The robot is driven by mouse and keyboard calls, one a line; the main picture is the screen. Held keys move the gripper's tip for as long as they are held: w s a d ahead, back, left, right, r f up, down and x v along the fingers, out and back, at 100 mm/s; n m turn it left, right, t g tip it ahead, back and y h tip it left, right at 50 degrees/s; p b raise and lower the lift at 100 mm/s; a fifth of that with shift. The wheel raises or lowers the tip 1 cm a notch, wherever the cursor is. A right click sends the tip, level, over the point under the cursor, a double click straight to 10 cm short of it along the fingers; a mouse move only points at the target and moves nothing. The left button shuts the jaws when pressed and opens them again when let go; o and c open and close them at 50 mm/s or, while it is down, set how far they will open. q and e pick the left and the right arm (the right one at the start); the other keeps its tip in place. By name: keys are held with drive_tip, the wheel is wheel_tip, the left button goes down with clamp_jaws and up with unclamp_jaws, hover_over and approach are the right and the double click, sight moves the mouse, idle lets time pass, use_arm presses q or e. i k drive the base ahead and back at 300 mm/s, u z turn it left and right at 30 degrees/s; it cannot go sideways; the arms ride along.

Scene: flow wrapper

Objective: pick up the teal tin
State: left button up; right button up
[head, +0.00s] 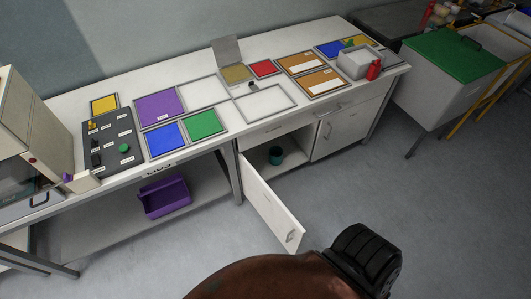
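The teal tin (276,155) stands upright inside the cabinet (256,164) under the worktop, near the opening. It looks dark teal and open at the top. The left door (273,208) of the cabinet is swung open towards me, so the tin shows freely. A reddish-brown arm link with a black end part of mine is at the bottom of the view, well short of the cabinet. No gripper fingertips show.
The worktop (312,112) holds coloured panels, a grey box (360,63) with a red item and a control panel (113,143). A purple bin (165,196) sits on the lower shelf. The open door juts into the floor space; floor to its right is clear.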

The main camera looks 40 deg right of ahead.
sight(275, 152)
drive_tip(key=z, duration=0.35)
drive_tip(key=i, duration=0.85)
drive_tip(key=z, duration=0.55)
